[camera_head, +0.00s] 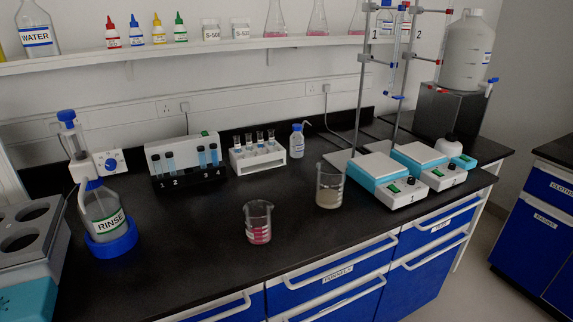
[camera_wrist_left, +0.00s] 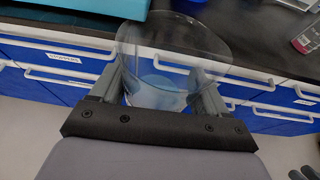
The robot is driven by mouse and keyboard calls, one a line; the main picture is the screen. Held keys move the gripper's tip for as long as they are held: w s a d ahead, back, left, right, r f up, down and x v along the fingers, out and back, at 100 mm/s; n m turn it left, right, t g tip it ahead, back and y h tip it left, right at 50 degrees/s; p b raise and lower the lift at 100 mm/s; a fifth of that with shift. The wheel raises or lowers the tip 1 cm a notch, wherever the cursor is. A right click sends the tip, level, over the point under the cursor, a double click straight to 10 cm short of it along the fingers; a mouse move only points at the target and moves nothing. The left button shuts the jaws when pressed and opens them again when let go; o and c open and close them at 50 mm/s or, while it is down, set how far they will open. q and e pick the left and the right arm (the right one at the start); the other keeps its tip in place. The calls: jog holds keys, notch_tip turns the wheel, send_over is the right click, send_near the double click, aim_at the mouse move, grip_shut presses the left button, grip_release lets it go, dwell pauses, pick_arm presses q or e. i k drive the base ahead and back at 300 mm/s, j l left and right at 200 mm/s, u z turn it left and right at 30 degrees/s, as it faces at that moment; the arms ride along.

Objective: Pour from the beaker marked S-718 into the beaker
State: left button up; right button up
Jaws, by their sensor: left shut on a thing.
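My left gripper (camera_wrist_left: 160,88) shows only in the left wrist view. It is shut on a clear glass beaker (camera_wrist_left: 172,45), with one finger on each side. The lower part of this beaker looks bluish; I cannot tell whether that is liquid or the drawers seen through glass. In the head view, a beaker with pink-red contents (camera_head: 258,224) stands upright on the bench front. Another beaker with cloudy beige contents (camera_head: 329,188) stands behind it to the right. I cannot read S-718 on any beaker.
The black bench (camera_head: 200,245) is clear left of the pink beaker. A tube rack (camera_head: 257,158) and a small blue-capped bottle (camera_head: 297,142) stand behind. Two hotplates (camera_head: 388,178) with stands are at right. A shelf (camera_head: 250,45) holds bottles and flasks.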

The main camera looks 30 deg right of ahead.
aim_at(331, 177)
jog(key=i+l, duration=0.1)
jog(key=l, duration=0.3)
jog(key=l+z, duration=0.1)
jog(key=l, duration=0.3)
jog(key=i+l+z, duration=0.1)
jog(key=l, duration=0.3)
jog(key=i+l, duration=0.15)
jog(key=l, duration=0.25)
jog(key=i+l+z, duration=0.1)
jog(key=l, duration=0.3)
jog(key=i+l, duration=0.15)
jog(key=l, duration=0.2)
jog(key=i+l+z, duration=0.1)
jog(key=l, duration=0.3)
jog(key=i+l, duration=0.15)
jog(key=l, duration=0.25)
jog(key=z, duration=0.05)
